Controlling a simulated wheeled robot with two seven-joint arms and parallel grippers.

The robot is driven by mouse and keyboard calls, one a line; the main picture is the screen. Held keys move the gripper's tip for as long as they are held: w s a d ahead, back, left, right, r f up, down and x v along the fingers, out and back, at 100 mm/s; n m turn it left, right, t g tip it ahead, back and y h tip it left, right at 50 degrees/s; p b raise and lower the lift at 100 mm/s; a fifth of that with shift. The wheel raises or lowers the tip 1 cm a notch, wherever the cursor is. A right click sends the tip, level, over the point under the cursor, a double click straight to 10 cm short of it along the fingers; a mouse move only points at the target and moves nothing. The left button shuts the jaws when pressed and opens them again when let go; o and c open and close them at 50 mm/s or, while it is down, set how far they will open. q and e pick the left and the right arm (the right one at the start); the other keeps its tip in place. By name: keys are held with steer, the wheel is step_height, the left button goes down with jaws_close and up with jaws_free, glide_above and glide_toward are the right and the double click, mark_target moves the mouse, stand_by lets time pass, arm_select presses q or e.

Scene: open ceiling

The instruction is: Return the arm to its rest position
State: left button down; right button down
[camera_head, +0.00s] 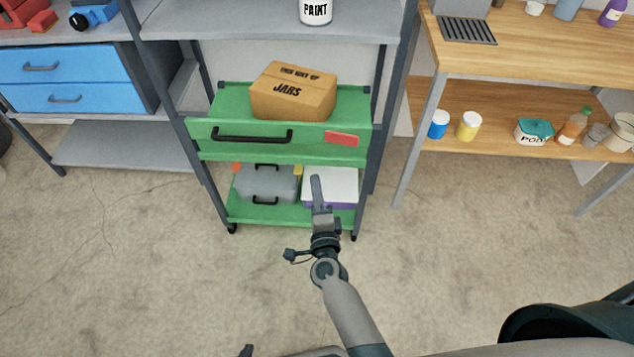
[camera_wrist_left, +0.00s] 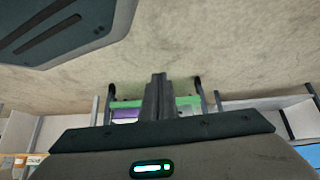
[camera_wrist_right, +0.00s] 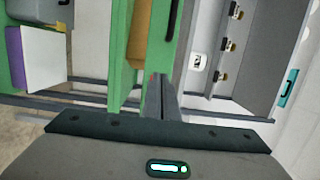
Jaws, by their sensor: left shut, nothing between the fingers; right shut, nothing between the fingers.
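My right gripper (camera_head: 316,180) is shut and empty. It reaches forward in front of the green cart, and in the head view it overlaps the white and purple item on the lower shelf. In the right wrist view its fingers (camera_wrist_right: 157,77) are together, with the cart behind them. My left gripper (camera_wrist_left: 157,76) is shut and empty in the left wrist view, with bare floor and the cart's legs beyond it. In the head view only a small dark tip at the bottom edge may belong to the left arm.
The green cart (camera_head: 200,135) carries a cardboard JARS box (camera_head: 290,92) on top and a grey case (camera_head: 268,184) below. A metal shelf (camera_head: 265,22) surrounds it. Blue drawers (camera_head: 65,80) stand left, a wooden workbench (camera_head: 520,65) right. The concrete floor (camera_head: 130,260) is clear.

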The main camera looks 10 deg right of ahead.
arm_select(q)
steer(key=shift+a, duration=0.25)
arm_select(e)
steer(key=s+a+f+n+g+y, duration=0.1)
steer(key=s+f+n+g, duration=0.1)
steer(key=s+f+n, duration=0.35)
steer(key=s+f+n+g+y, duration=0.1)
steer(key=s+f+n+y, duration=0.15)
steer(key=f, duration=0.55)
steer(key=s+a+f+n+g+y, duration=0.1)
steer(key=s+f+n+g, duration=0.2)
steer(key=f, duration=0.4)
arm_select(q)
steer(key=shift+a, duration=0.35)
arm_select(e)
steer(key=s+d+f+n+g, duration=0.2)
steer(key=s+f+n, duration=0.3)
steer(key=s+f, duration=0.3)
steer(key=s+d+f+n+g, duration=0.2)
steer(key=s+d+f+n, duration=0.3)
steer(key=s+f, duration=0.4)
steer(key=shift+s+d+n+g+h, duration=0.15)
steer(key=shift+s+n+g+h, duration=0.25)
steer(key=shift+s, duration=0.3)
arm_select(q)
steer(key=shift+d, duration=0.6)
arm_select(e)
steer(key=shift+f, duration=0.1)
arm_select(q)
steer(key=shift+a, duration=0.2)
